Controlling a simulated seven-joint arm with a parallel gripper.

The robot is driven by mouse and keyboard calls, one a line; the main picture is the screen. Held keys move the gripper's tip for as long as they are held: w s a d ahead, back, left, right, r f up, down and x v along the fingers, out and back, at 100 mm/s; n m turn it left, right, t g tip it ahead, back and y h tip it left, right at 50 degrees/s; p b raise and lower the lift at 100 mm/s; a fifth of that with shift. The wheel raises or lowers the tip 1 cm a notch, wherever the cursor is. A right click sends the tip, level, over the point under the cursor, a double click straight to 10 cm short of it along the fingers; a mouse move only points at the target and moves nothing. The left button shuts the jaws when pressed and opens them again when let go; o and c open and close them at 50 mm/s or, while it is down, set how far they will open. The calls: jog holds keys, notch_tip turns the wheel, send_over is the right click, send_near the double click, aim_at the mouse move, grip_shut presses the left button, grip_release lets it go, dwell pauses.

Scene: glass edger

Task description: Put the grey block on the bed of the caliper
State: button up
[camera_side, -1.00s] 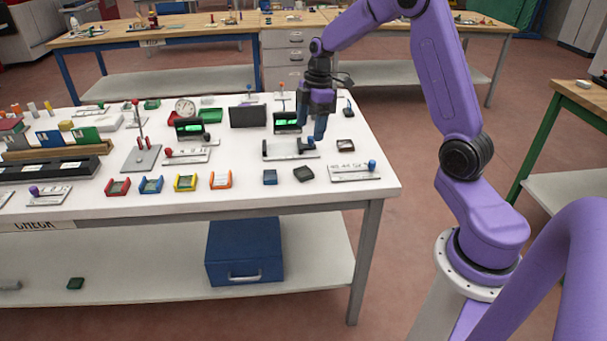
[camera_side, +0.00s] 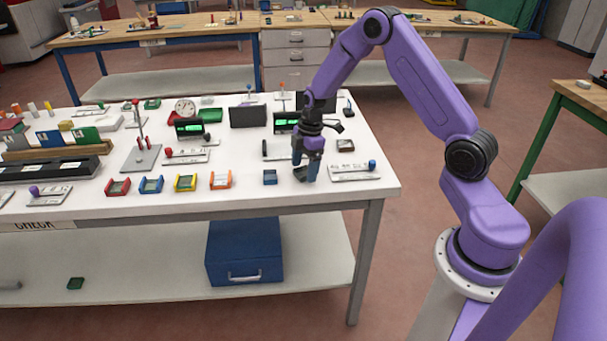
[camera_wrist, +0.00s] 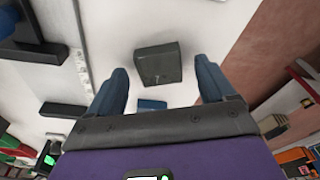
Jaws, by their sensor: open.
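The grey block (camera_side: 301,174) is a dark square piece lying on the white table, partly hidden by my fingers in the side view. The wrist view shows this block (camera_wrist: 158,65) whole, a little beyond the fingertips and roughly centred between them. My gripper (camera_side: 305,167) is open, pointing down low over the block; its blue fingers (camera_wrist: 161,85) stand apart with nothing held. The caliper (camera_side: 277,157) lies just behind my gripper, its right part hidden by it. Its upright dark left jaw shows. No block is visible on the exposed part of its bed.
A small blue block (camera_side: 270,177) lies left of the grey block. A gauge with a blue knob (camera_side: 354,173) lies to the right, and a dark brown block (camera_side: 345,145) behind it. An orange-ended holder (camera_side: 221,180) stands farther left. The table's front edge is close.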

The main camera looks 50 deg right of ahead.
jog(key=shift+f, duration=0.35)
jog(key=shift+c, duration=0.3)
jog(key=shift+r, duration=0.1)
jog(key=c, duration=1.2)
